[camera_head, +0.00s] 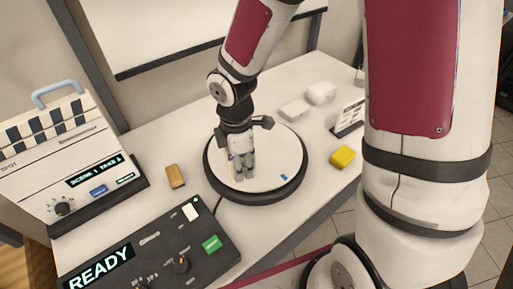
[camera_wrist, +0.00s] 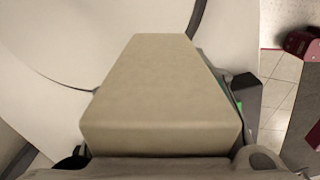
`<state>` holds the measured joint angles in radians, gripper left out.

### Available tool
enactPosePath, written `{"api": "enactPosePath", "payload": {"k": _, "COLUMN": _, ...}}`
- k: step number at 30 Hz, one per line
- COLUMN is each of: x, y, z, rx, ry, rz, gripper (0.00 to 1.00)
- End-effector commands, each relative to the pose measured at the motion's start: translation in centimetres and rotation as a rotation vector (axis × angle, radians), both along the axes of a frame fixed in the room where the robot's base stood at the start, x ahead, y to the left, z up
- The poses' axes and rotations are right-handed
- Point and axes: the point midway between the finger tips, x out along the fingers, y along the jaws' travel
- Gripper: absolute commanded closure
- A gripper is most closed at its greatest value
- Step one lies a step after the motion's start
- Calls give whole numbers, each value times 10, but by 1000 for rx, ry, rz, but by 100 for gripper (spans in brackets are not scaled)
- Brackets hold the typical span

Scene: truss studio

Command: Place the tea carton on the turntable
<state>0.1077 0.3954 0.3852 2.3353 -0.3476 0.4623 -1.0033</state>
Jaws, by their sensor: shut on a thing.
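The turntable (camera_head: 285,152) is a round white disc with a thick black rim, on the white table in the head view. My gripper (camera_head: 243,172) points down over the disc, left of its middle. It is shut on the tea carton, which shows in the wrist view as a plain beige box (camera_wrist: 160,90) filling the middle of the picture. In the head view the fingers hide most of the carton; I cannot tell whether its lower end touches the disc. A small blue mark (camera_head: 284,177) lies on the disc's front right.
A black control panel (camera_head: 150,256) reading READY and a clapper-style box (camera_head: 65,165) stand at left. A tan block (camera_head: 175,176) lies left of the turntable, a yellow block (camera_head: 343,157) right. White blocks (camera_head: 321,92) and a small sign (camera_head: 350,115) are behind, to the right.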

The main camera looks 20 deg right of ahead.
Motion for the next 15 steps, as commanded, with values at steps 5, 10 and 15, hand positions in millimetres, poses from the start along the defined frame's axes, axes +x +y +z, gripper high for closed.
{"api": "enactPosePath", "payload": {"k": 5, "x": -19, "y": 10, "z": -2, "rx": 5, "ry": 3, "rz": 234, "gripper": 88}}
{"api": "enactPosePath", "payload": {"k": 10, "x": -20, "y": 9, "z": -3, "rx": 7, "ry": 3, "rz": 314, "gripper": 88}}
{"api": "enactPosePath", "payload": {"k": 15, "x": 6, "y": -9, "z": -7, "rx": 9, "ry": 2, "rz": 314, "gripper": 88}}
